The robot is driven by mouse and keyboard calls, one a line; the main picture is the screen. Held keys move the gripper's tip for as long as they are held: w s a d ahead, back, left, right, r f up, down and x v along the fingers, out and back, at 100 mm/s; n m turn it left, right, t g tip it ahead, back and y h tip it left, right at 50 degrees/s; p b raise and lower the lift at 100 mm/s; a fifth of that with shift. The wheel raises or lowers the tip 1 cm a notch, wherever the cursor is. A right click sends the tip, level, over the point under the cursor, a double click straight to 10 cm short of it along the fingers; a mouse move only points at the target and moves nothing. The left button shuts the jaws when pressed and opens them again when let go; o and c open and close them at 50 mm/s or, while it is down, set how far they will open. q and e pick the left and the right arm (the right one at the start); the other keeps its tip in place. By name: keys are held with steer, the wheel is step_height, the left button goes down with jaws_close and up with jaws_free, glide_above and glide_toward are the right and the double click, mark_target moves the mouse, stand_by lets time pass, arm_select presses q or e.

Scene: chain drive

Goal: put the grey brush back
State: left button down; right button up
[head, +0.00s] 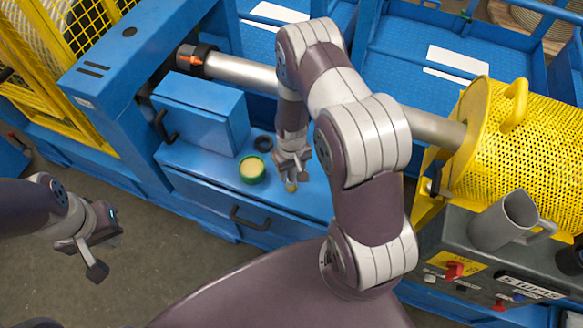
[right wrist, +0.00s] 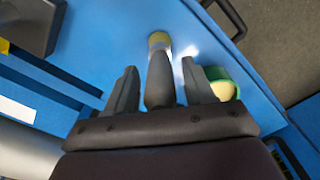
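The grey brush (right wrist: 160,82) is between the fingers of my right gripper (right wrist: 160,68) in the right wrist view. A narrow gap shows on each side of its handle, so the fingers look open around it. Its pale yellow bristle end (right wrist: 158,40) points away from the palm, towards the blue top. In the head view my right gripper (head: 292,158) is over the blue bench top, with the bristle end (head: 291,187) low beneath it; contact with the top is unclear. My left gripper (head: 82,257) is open and empty over the floor at left.
A green tin (head: 252,170) with pale yellow contents stands left of the brush; a black ring (head: 263,143) lies behind it. A blue box (head: 200,112) stands further left. A grey mug (head: 503,220) stands on the control panel (head: 470,243) at right, near a yellow mesh guard (head: 530,140).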

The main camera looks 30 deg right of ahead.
steer(key=r, duration=1.3)
steer(key=shift+s+a+r, duration=0.2)
steer(key=shift+a+r, duration=0.05)
steer(key=shift+r, duration=0.1)
steer(key=s+a+r+t, duration=0.1)
steer(key=s+a+r, duration=0.3)
steer(key=s+r, duration=0.4)
steer(key=shift+s+a+r, duration=0.35)
steer(key=shift+a+r, duration=0.05)
steer(key=shift+r, duration=0.45)
steer(key=shift+s, duration=0.15)
